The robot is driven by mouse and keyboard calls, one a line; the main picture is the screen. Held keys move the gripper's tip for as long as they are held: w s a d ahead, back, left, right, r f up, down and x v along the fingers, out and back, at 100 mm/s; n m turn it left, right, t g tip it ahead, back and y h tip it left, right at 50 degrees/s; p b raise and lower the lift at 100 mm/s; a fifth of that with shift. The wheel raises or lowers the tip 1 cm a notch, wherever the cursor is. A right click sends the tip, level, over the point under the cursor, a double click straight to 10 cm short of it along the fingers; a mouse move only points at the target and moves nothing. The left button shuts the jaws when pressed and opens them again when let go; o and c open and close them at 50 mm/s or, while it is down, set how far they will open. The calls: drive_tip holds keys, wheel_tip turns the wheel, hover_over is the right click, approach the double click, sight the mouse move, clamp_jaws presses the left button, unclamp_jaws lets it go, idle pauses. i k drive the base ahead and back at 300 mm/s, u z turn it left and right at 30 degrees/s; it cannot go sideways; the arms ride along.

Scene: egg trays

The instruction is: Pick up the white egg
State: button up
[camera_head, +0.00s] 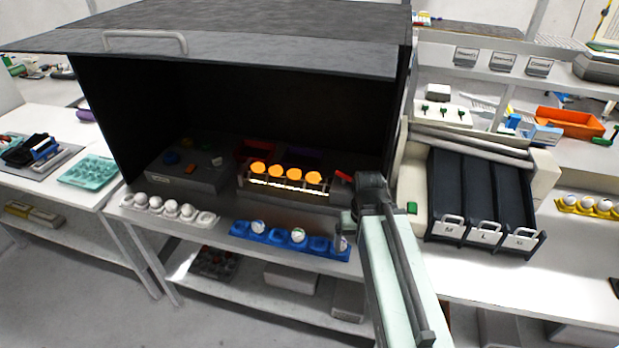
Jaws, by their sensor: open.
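Several white eggs are in view, and I cannot tell which one the task means. The blue tray (277,240) at the bench's front edge holds a left egg (258,227), a middle egg (298,235) and a right egg (341,243), with empty blue cups between them. The white tray (206,218) to its left holds more white eggs (171,207). My gripper (345,224) is open at the right end of the blue tray, just above or around the right egg. The dark jaws partly hide that egg, and contact is not clear.
A dark hooded box (240,95) stands open behind the trays, with lit orange-topped items (290,173) inside. A black-laned machine (480,190) stands close to the right of my arm. A yellow egg tray (590,208) is far right, a teal tray (88,171) far left.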

sight(312, 177)
drive_tip(key=z, duration=0.05)
drive_tip(key=k, duration=0.6)
drive_tip(key=u, duration=0.5)
drive_tip(key=i, duration=1.4)
drive_tip(key=u, duration=1.35)
drive_tip(key=i, duration=0.75)
drive_tip(key=u, duration=0.3)
drive_tip(key=k, duration=0.8)
drive_tip(key=u, duration=0.15)
drive_tip(key=i, duration=0.8)
drive_tip(key=z, duration=0.05)
